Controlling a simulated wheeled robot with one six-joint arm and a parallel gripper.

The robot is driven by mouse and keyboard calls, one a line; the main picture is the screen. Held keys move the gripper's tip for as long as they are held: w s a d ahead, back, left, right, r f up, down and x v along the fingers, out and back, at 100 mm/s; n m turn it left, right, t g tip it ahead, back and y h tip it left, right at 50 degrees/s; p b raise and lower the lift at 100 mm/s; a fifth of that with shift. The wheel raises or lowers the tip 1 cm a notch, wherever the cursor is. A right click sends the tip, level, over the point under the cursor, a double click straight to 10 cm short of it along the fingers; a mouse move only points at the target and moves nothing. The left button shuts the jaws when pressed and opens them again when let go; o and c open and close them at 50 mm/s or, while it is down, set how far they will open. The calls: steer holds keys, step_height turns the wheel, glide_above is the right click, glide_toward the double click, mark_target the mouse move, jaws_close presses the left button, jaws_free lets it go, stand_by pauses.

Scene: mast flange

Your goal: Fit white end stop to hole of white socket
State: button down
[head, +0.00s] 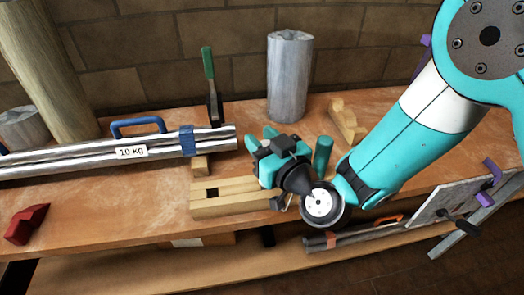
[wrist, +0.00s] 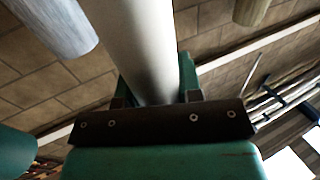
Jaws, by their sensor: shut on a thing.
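My gripper (head: 268,150) is in the middle of the head view, close above the wooden block. In the wrist view its two teal fingers (wrist: 155,85) close on the sides of a long, smooth white cylinder, which seems to be the white end stop (wrist: 135,40). It runs from between the fingers up past the top edge, so its far end is out of view. In the head view my gripper and wrist hide it. I cannot make out a white socket or its hole in either view.
A wooden block (head: 238,187) with a square hole lies beside my gripper. A grey cylinder (head: 289,75) stands behind, and a green cylinder (head: 323,155) is close on the right. Metal pipes (head: 90,158) with a blue handle lie left. A red object (head: 26,224) lies front left, with bare bench near it.

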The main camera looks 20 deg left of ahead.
steer(key=shift+f, duration=0.15)
steer(key=shift+f, duration=0.1)
steer(key=shift+f, duration=0.15)
steer(key=c, duration=0.8)
jaws_free()
